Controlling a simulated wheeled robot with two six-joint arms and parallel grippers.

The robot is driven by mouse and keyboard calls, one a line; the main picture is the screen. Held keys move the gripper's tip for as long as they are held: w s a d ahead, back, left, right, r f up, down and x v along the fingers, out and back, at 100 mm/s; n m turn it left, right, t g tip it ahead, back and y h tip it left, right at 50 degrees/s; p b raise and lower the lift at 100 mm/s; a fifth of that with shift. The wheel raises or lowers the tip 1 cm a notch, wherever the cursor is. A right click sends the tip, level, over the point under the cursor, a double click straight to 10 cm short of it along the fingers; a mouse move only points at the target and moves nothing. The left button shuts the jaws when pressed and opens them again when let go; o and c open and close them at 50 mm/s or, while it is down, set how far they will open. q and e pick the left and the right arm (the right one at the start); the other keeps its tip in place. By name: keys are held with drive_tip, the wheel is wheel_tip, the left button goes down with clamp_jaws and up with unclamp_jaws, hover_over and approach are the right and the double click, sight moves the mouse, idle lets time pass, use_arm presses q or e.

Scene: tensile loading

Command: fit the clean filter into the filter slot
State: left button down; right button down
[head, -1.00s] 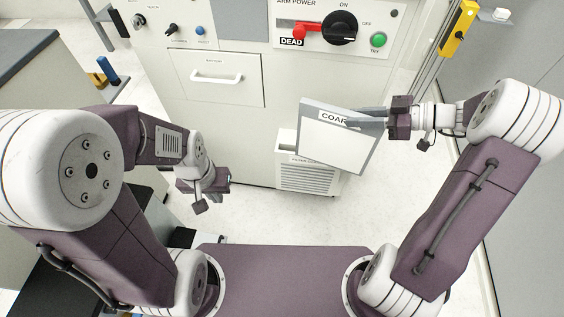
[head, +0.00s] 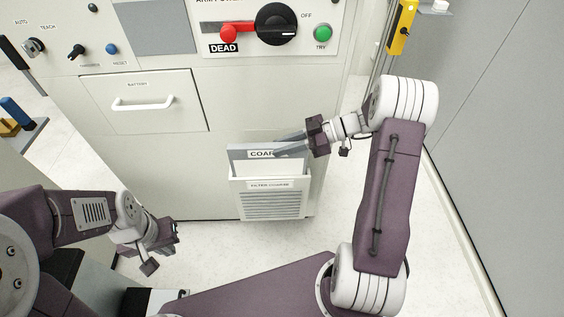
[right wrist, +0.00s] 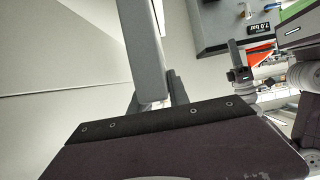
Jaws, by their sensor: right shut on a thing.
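The clean filter (head: 238,160), a flat panel with a grey frame, white face and a partly covered "COAR…" label, stands upright at the filter slot (head: 270,200). Its lower part is hidden behind the slot's white, louvred front marked "FILTER COARSE". How deep it sits I cannot tell. My right gripper (head: 284,146) is shut on the filter's upper right part. In the right wrist view the filter (right wrist: 143,50) shows as a grey edge between the fingers. My left gripper (head: 162,243) hangs at the lower left, away from the slot; its jaws are unclear.
The slot is low on a white cabinet front, below a battery drawer (head: 145,103) and a panel with a red handle (head: 235,31), a black rotary switch (head: 276,24) and a green button (head: 323,33). A grey wall stands at the right. The floor before the cabinet is clear.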

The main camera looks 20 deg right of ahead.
wheel_tip(320, 180, down, 5)
drive_tip(key=shift+r+b, duration=0.15)
drive_tip(key=shift+b, duration=0.6)
drive_tip(key=c, duration=1.3)
unclamp_jaws()
drive_tip(key=shift+o, duration=0.2)
drive_tip(key=p, duration=0.3)
approach(283, 157)
drive_tip(key=shift+w+d+f, duration=0.1)
drive_tip(key=shift+w+d, duration=0.05)
drive_tip(key=shift+d, duration=0.4)
drive_tip(key=shift+w+d+f, duration=0.15)
drive_tip(key=shift+d, duration=0.4)
